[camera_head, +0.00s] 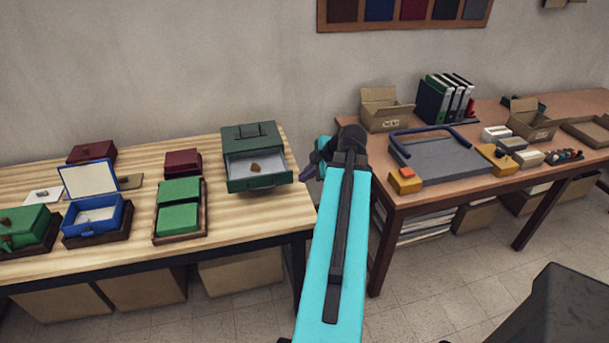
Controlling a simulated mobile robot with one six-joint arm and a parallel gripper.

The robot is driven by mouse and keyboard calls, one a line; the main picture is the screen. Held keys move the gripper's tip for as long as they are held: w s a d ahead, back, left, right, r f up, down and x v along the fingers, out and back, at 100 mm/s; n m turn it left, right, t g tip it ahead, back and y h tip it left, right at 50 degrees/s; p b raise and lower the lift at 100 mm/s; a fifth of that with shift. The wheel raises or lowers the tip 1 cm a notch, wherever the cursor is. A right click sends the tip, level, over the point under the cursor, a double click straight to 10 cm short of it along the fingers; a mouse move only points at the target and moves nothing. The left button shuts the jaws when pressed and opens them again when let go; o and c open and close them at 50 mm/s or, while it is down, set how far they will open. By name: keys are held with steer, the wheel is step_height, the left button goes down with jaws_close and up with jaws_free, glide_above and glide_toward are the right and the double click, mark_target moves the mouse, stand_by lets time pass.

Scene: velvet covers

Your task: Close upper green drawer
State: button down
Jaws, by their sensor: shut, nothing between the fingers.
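A dark green cabinet (250,135) with a handle on its top stands at the right end of the light wooden table. Its green drawer (261,182) is pulled out toward me, showing a pale interior with a small brown object (255,168) inside. Any lower drawer is hidden behind the pulled-out front. My gripper (307,173) is just right of the drawer's front corner, at the end of my cyan arm. It looks shut and empty, small and partly hidden by my wrist. A narrow gap seems to separate it from the drawer, though depth is hard to judge.
Left of the cabinet are a tray with green boxes (179,217), a dark red box (183,162) and an open blue box (98,218). A brown table (400,203) with a grey board (440,160) stands to the right, across a gap.

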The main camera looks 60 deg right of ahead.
steer(key=p, duration=0.3)
glide_toward(284, 183)
steer(key=shift+a+f, duration=1.25)
steer(key=shift+f, duration=0.25)
steer(key=shift+w+d+f+p, duration=0.1)
steer(key=shift+w+d+p, duration=0.5)
steer(key=shift+w, duration=0.1)
steer(key=shift+w+d+f+p, duration=0.15)
steer(key=shift+w+d+p, duration=0.4)
steer(key=shift+w+d, duration=0.1)
